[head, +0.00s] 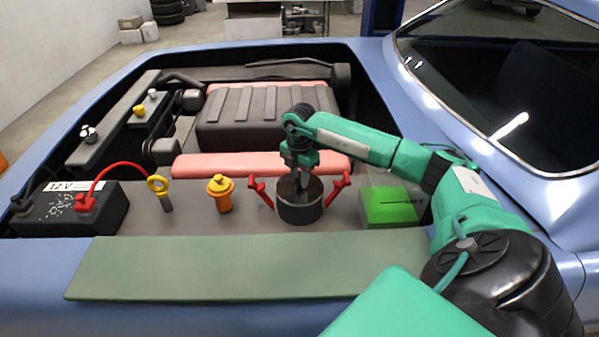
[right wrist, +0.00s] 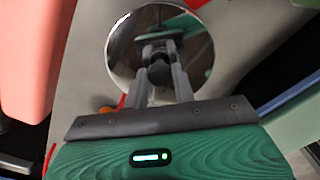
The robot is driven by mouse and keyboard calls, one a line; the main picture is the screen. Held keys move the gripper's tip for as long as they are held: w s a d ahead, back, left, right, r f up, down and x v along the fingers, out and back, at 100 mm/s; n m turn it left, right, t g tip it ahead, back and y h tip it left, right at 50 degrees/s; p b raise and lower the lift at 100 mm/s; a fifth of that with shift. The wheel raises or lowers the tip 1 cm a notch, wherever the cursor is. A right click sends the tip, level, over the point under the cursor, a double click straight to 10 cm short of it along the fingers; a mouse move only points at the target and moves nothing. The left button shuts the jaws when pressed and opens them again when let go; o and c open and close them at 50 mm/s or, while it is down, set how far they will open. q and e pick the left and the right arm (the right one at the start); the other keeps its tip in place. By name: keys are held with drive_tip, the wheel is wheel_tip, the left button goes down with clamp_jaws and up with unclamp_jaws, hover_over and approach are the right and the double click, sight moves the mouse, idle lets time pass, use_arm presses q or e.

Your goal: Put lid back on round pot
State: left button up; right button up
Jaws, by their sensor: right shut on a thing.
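The round pot (head: 299,212) is a dark grey cylinder with red branching handles at its left and right, standing on the grey ledge of the engine bay. My right gripper (head: 301,184) points down over the middle of the pot. In the right wrist view its two fingers (right wrist: 162,52) are closed together on a small dark knob at the centre of a shiny, mirror-like round lid (right wrist: 122,58). The lid is at the pot's mouth, and the fingers hide part of it. I cannot tell whether it touches the rim all round. My left gripper is out of view.
An orange capped bottle (head: 220,196) and a yellow-ringed dipstick (head: 160,190) stand left of the pot. A black battery (head: 70,212) with a red cable is farther left. A green box (head: 392,207) sits close on the right. A green mat (head: 220,268) lies bare in front.

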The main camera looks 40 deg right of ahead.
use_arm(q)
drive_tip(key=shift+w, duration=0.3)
use_arm(e)
drive_tip(key=o, duration=0.7)
drive_tip(key=shift+c, duration=0.2)
drive_tip(key=o, duration=0.4)
drive_tip(key=shift+o, duration=0.8)
drive_tip(key=o, duration=0.3)
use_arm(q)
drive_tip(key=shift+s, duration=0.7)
use_arm(e)
drive_tip(key=shift+o, duration=0.2)
